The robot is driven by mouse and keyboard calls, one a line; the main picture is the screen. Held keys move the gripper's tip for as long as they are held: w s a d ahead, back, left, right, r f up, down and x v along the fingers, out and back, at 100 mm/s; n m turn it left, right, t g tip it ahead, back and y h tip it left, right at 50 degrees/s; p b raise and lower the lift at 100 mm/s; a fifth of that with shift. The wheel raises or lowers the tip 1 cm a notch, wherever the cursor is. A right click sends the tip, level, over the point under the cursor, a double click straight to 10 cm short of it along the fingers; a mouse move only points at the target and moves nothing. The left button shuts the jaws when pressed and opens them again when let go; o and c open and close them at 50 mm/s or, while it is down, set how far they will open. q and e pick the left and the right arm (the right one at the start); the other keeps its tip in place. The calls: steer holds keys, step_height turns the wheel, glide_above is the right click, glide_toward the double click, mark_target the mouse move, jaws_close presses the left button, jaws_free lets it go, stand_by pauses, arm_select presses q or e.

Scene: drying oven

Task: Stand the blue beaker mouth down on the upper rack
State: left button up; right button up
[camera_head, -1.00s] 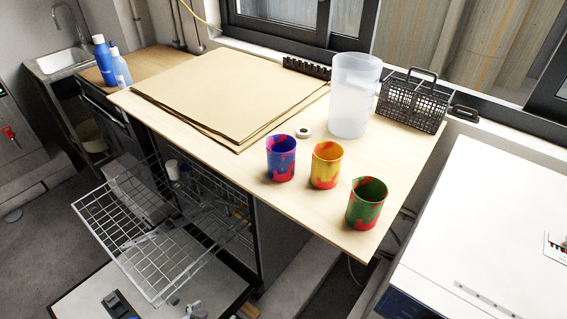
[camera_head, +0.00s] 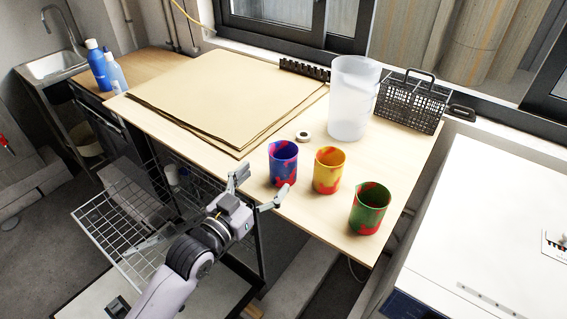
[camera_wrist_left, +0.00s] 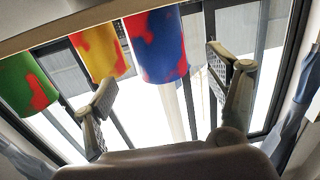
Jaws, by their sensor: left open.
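The blue beaker (camera_head: 283,165), blue with red patches, stands mouth up on the wooden worktop near its front edge. My left gripper (camera_head: 258,186) is open and empty, just in front of and left of the blue beaker, with its fingers apart. In the left wrist view the blue beaker (camera_wrist_left: 157,45) shows beyond and between the open fingers (camera_wrist_left: 165,85), not touching them as far as I can tell. The upper rack (camera_head: 110,215) is a white wire rack pulled out below the worktop at the left, partly hidden by my left arm. My right gripper is not in view.
A yellow beaker (camera_head: 328,171) and a green beaker (camera_head: 370,209) stand right of the blue one. A clear jug (camera_head: 350,100), a black basket (camera_head: 408,103), a tape roll (camera_head: 303,136) and brown sheets (camera_head: 225,95) are farther back. Blue bottles (camera_head: 98,65) stand at the left.

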mark_target(290, 155)
arm_select(q)
steer(key=x, duration=0.2)
steer(key=shift+w+d, duration=0.2)
steer(key=shift+w, duration=0.1)
steer(key=shift+w+d, duration=0.25)
steer(key=shift+w, duration=0.1)
steer(key=shift+w+d+p, duration=0.1)
steer(key=shift+w+p, duration=0.15)
steer(key=shift+p, duration=0.05)
steer(key=x, duration=0.3)
steer(key=p+x, duration=0.1)
steer(key=shift+w+d+f, duration=0.2)
steer(key=shift+f, duration=0.1)
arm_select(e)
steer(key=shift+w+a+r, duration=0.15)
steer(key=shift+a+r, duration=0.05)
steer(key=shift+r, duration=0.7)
arm_select(q)
steer(key=c, duration=1.1)
